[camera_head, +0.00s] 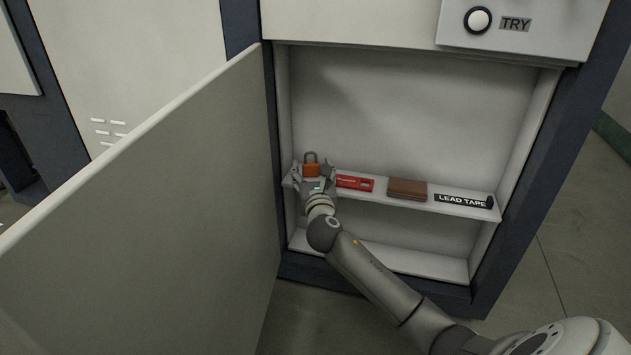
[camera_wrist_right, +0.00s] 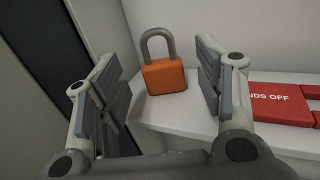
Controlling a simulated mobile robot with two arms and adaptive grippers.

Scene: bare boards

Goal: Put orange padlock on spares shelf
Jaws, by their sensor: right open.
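The orange padlock (camera_head: 311,168) with a grey shackle stands upright at the left end of the white shelf (camera_head: 380,196) inside the open cabinet. In the right wrist view the padlock (camera_wrist_right: 164,76) stands on the shelf surface (camera_wrist_right: 200,120), between and beyond the fingers. My right gripper (camera_head: 313,176) is open at the shelf's left end, in front of the padlock. In the wrist view its two fingers (camera_wrist_right: 165,90) are spread wide, with visible gaps to the padlock on both sides. My left gripper is not in view.
To the right on the shelf lie a red "HANDS OFF"-like tag (camera_head: 354,183), a brown wallet-like item (camera_head: 407,189) and a black "LEAD TAPE" label (camera_head: 463,201). The open cabinet door (camera_head: 150,210) stands at left. A panel with a "TRY" button (camera_head: 478,20) is above.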

